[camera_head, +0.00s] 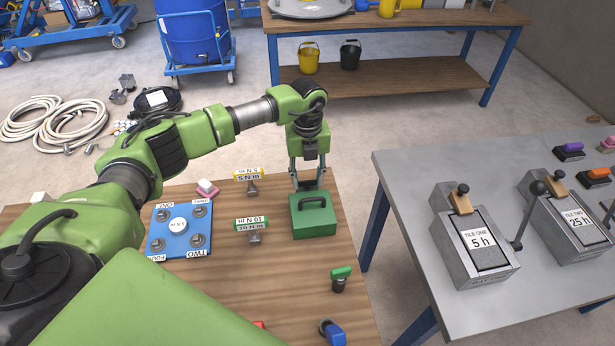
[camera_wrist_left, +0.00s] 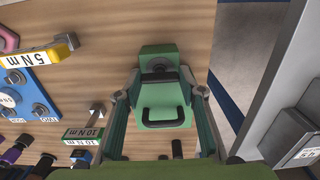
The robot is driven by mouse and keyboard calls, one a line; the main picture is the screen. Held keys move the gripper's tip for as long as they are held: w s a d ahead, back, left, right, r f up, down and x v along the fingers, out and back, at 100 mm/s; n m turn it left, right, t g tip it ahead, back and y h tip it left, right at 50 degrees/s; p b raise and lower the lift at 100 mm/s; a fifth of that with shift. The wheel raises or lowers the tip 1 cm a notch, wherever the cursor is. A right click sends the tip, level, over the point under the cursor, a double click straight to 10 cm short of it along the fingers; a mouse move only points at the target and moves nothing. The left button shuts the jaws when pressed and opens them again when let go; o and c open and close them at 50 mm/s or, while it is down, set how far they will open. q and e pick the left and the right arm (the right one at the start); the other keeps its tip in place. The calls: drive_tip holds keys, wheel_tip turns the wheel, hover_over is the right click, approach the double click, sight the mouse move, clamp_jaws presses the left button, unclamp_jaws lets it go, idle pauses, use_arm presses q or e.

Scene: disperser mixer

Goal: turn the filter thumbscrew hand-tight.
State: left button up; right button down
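A dark round knob (camera_wrist_left: 158,66), which looks like the thumbscrew, sits at the housing's far side in the left wrist view. My left gripper (camera_head: 307,186) is directly above and behind the housing, pointing down. Its fingers (camera_wrist_left: 163,77) stand apart on either side of the knob. I cannot tell whether they touch it. My right gripper is not in view.
Left of the housing lie a yellow 5 N m tool (camera_head: 250,177) and a green 10 N m tool (camera_head: 251,228). A blue plate with bolts (camera_head: 166,244) is further left. A green-topped tool (camera_head: 340,279) stands in front. A grey table (camera_head: 400,175) with two tile devices is right, beyond a gap.

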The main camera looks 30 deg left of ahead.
use_arm(q)
drive_tip(key=c, duration=0.4)
drive_tip(key=m+b, duration=0.2)
drive_tip(key=m, duration=0.1)
drive_tip(key=shift+f+m+b, duration=0.1)
drive_tip(key=shift+m+b, duration=0.2)
drive_tip(key=m+b, duration=0.3)
drive_tip(key=m, duration=0.2)
drive_tip(key=m+b, duration=0.2)
drive_tip(key=m, duration=0.2)
drive_tip(key=shift+m, duration=0.4)
drive_tip(key=shift+r+m+b, duration=0.2)
drive_tip(key=shift+m+b, duration=0.8)
drive_tip(key=shift+m, duration=1.2)
drive_tip(key=o, duration=1.1)
